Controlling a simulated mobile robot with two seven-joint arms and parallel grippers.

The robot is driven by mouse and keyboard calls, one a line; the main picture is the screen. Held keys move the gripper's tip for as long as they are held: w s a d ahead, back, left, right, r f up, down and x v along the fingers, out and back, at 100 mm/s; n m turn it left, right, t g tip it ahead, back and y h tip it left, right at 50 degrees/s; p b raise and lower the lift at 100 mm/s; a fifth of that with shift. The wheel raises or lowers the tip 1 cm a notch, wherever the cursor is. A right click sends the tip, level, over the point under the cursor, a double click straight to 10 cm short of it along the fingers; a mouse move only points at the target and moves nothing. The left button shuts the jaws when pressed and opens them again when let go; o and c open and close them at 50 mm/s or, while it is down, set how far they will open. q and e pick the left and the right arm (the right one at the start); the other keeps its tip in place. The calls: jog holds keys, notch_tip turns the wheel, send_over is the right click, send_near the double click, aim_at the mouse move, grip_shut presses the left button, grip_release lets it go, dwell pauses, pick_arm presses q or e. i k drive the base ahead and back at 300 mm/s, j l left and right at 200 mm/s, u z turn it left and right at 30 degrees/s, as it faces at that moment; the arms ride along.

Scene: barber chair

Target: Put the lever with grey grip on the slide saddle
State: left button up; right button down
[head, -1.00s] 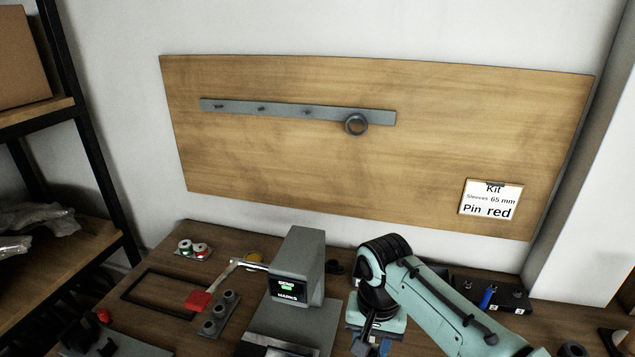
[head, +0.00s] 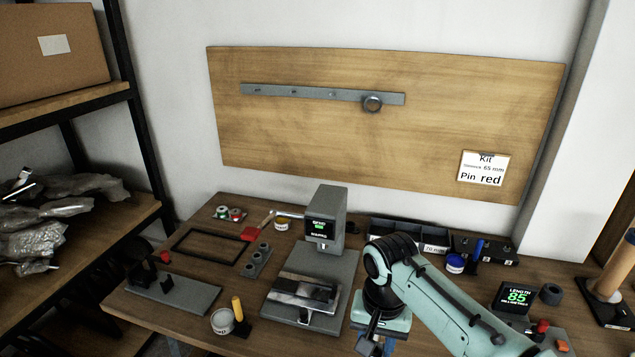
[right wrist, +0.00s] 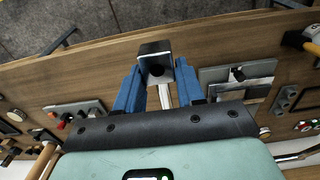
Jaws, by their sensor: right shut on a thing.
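My right gripper (right wrist: 158,82) has blue fingers. They are shut around a pale metal bar (right wrist: 166,97) with a dark grey block (right wrist: 155,58) at its far end, apparently the lever. Its grip is not clearly visible. In the head view the right gripper (head: 371,337) points down at the bench's front edge, partly hidden by my arm. A slide with a dark saddle (head: 318,292) sits on the grey base of the machine with a green-lettered screen, left of the gripper and apart from it. My left gripper is not in view.
A white tub (head: 222,321) and a yellow-handled tool (head: 238,309) stand left of the slide. A grey plate with black holders (head: 172,294) lies farther left. A length display (head: 517,297) and a blue-handled tool (head: 477,250) are at the right. An empty frame (head: 207,246) lies at the back left.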

aim_at(314, 291)
jog(key=k+j, duration=0.15)
jog(key=k, duration=0.25)
jog(key=k+j, duration=0.2)
jog(key=k, duration=0.2)
jog(key=k+j, duration=0.15)
jog(key=k, duration=0.2)
